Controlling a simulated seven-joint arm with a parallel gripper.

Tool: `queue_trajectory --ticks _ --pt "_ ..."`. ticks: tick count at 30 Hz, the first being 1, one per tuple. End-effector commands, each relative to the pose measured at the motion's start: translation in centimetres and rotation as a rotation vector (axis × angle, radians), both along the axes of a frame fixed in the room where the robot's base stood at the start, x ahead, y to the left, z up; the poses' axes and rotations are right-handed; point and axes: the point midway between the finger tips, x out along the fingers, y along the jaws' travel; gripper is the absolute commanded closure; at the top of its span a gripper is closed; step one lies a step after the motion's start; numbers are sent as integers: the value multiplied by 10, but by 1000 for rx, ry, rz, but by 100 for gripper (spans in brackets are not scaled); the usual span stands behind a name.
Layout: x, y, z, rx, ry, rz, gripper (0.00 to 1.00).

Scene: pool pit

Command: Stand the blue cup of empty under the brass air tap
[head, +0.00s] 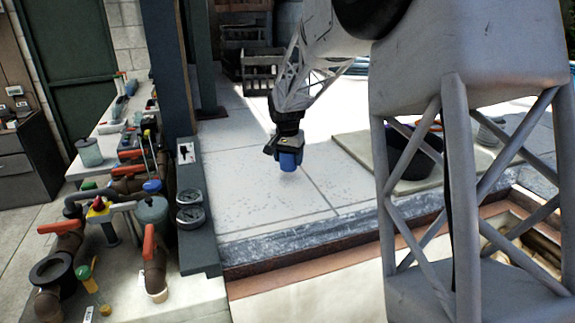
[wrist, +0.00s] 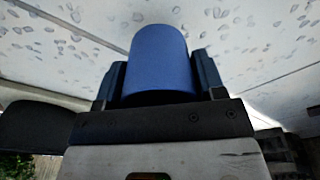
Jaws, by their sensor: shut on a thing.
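My gripper (head: 284,146) is shut on the blue cup (head: 289,161) and holds it above the pale paving, right of the pipework. In the wrist view the cup (wrist: 160,58) sits between the two dark fingers. The inside of the cup is hidden. A small yellow fitting with a red top (head: 98,206) stands among the pipes at the left, well away from the cup. It may be the brass air tap, but it is too small to tell.
Brown pipes with red-orange handles (head: 152,245) crowd the left bench. A dark post (head: 165,75) and a panel with gauges (head: 190,217) stand between the bench and my gripper. Dark crates (head: 262,72) stand behind. An open pit edge (head: 300,262) runs in front.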

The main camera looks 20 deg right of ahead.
Motion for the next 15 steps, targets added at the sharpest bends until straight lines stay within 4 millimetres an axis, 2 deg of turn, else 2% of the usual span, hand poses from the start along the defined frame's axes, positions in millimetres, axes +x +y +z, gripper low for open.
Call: queue_trajectory --ticks 6,15 --pt "16 -2 -1 -1 -1 0 59" --pt "17 -3 -1 0 -1 0 59"
